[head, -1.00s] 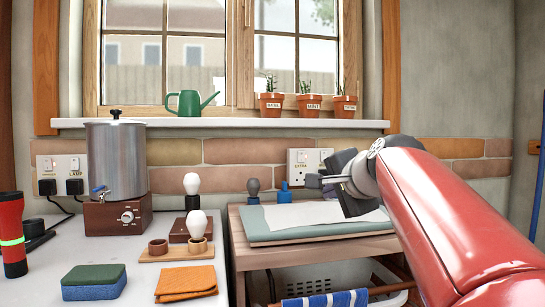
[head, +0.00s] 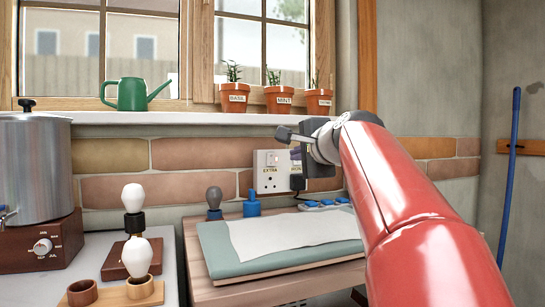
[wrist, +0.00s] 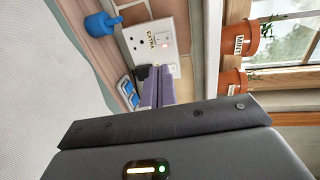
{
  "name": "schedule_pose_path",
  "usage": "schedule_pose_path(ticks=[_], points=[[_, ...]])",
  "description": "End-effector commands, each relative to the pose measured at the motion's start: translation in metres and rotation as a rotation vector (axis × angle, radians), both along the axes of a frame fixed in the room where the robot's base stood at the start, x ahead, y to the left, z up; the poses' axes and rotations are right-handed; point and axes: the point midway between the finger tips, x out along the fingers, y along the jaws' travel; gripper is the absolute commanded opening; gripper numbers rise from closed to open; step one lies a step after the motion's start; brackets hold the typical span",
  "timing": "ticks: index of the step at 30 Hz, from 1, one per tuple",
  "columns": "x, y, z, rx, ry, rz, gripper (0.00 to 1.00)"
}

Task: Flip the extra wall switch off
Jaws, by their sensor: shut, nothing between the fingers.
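The extra switch (head: 272,158) is a small white rocker on a pale wall plate (head: 262,183), above a socket and beside the label EXTRA. In the wrist view the plate (wrist: 140,32) appears turned sideways, and the extra switch (wrist: 162,39) shows a small red mark near it. My gripper (head: 284,134) is shut and empty, up in front of the wall at the plate's upper right. It covers the plate's right part in the head view. In the wrist view the shut fingers (wrist: 157,84) point toward the plate; I cannot tell whether they touch it.
A black plug (head: 297,182) sits in the plate's right side. Below are a blue bottle-shaped object (head: 252,205), a grey knobbed object (head: 214,200) and a bench with a teal board (head: 225,258). Potted herbs (head: 280,99) stand on the sill (head: 180,118) above.

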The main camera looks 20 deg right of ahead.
Motion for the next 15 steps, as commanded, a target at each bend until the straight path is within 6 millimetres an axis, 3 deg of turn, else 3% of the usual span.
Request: schedule_pose_path(ticks=[8,15], points=[[0.007,0.000,-0.001,0.000,0.002,0.000,0.00],[0.047,-0.001,-0.009,0.001,0.004,0.002,0.00]])
